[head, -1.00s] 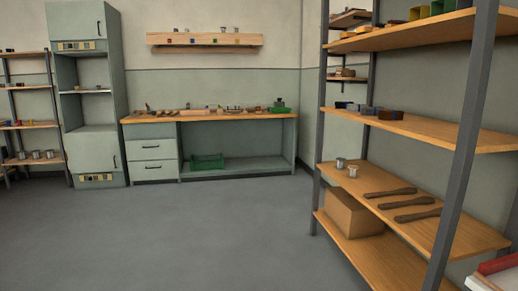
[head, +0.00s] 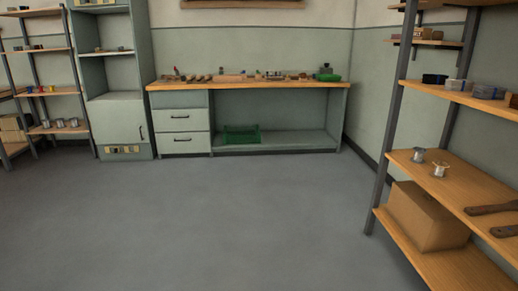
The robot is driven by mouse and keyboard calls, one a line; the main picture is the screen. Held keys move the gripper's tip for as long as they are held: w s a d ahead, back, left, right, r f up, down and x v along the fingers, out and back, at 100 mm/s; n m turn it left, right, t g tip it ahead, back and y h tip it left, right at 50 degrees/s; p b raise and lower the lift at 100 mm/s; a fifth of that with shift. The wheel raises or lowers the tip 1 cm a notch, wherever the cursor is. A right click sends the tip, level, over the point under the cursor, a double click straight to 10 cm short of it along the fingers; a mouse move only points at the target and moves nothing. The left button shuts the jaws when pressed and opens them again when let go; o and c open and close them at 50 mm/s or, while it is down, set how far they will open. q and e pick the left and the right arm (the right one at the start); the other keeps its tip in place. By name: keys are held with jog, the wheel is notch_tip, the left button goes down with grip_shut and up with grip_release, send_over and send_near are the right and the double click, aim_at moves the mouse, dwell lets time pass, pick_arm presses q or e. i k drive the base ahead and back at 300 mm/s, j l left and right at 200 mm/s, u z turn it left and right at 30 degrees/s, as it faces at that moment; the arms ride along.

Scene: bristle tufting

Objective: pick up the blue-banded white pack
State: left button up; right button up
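I cannot make out a blue-banded white pack for sure in the head view. Several small items stand on the middle board of the right shelf: a dark blue one (head: 434,79), a pale one (head: 457,85) and a grey one (head: 487,92). They are too small to tell whether any has a blue band. More small items lie on the workbench (head: 250,83) at the back, also too small to tell apart. Neither of my grippers is in view.
The grey floor (head: 230,220) is clear up to the bench. A green crate (head: 241,134) sits under it. The right shelf's post (head: 384,150) stands close, with a cardboard box (head: 428,215) on its low board. A tall cabinet (head: 116,120) and another shelf (head: 46,91) stand left.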

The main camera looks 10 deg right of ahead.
aim_at(455, 85)
jog(key=i, duration=1.75)
jog(key=i+z, duration=0.2)
jog(key=i, duration=0.25)
jog(key=i+j+z, duration=0.2)
jog(key=i, duration=0.2)
jog(key=i+j+z, duration=0.15)
jog(key=i, duration=0.3)
jog(key=z, duration=1.85)
